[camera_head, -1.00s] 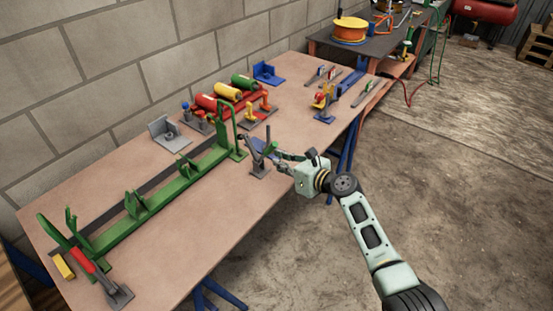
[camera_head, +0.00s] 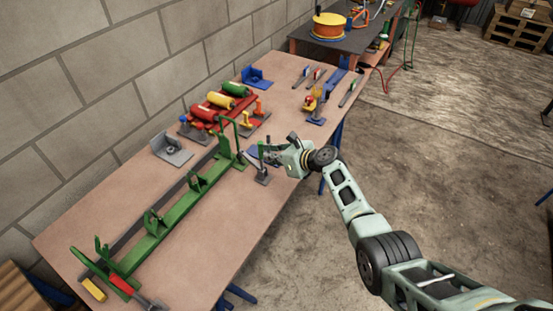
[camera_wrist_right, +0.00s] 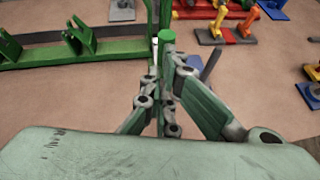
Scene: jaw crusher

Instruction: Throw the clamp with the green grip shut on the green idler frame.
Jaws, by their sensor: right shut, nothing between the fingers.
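The green idler frame (camera_head: 170,222) lies along the table. The clamp with the green grip (camera_head: 262,173) stands at its far end, with its handle roughly upright. In the right wrist view the green grip (camera_wrist_right: 167,36) shows its round end just beyond my fingers. My right gripper (camera_head: 270,153) is beside the handle, on its right in the head view. In the right wrist view its fingers (camera_wrist_right: 164,82) are together with nothing held. They partly hide the clamp, so I cannot tell whether they touch the handle. My left gripper is in neither view.
A clamp with a red grip (camera_head: 123,285) and a yellow block (camera_head: 93,289) are at the frame's near end. A grey bracket (camera_head: 172,150) and a red stand with coloured rollers (camera_head: 218,103) are behind the frame. Bare tabletop (camera_head: 215,240) lies in front.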

